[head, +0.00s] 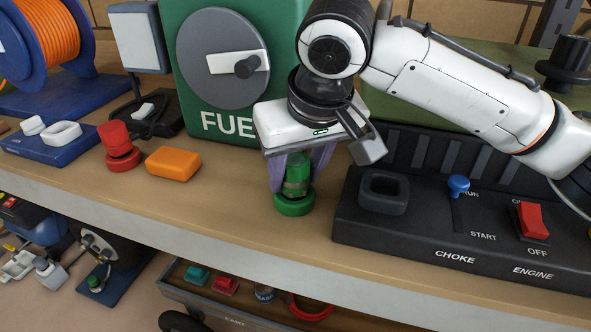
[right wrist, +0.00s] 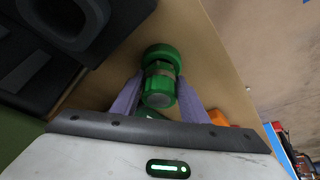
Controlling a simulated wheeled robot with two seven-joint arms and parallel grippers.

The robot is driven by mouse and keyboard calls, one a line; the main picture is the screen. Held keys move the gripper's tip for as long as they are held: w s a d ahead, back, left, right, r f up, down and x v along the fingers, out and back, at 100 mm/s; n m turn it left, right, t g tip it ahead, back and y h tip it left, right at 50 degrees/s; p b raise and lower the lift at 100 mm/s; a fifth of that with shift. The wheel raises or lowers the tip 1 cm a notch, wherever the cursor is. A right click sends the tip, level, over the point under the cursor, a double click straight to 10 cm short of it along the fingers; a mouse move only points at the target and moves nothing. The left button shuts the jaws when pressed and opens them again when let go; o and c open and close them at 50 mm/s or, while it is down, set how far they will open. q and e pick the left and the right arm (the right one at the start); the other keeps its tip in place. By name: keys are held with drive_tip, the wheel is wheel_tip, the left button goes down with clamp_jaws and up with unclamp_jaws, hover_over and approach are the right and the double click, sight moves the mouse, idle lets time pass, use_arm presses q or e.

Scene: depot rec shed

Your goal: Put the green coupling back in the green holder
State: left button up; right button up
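The green coupling (head: 296,178) stands upright on the bench between the two purple fingers of my right gripper (head: 297,186). The fingers press close on both its sides and look shut on it. Its lower end meets the wide green ring of the green holder (head: 294,205); I cannot tell whether it is fully seated. In the right wrist view the coupling (right wrist: 160,88) lies between my fingertips (right wrist: 160,84), with the holder's ring (right wrist: 161,55) just beyond it. The gripper's palm hides part of the coupling's top in the head view. My left gripper is not in view.
A black control panel (head: 440,244) is close on the right, with a blue knob (head: 458,186) and red switch (head: 531,220). A green fuel unit (head: 290,30) stands behind. An orange block (head: 173,163) and red coupling (head: 116,136) sit left. An open drawer (head: 175,293) is below.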

drive_tip(key=o, duration=0.4)
drive_tip(key=shift+c, duration=0.2)
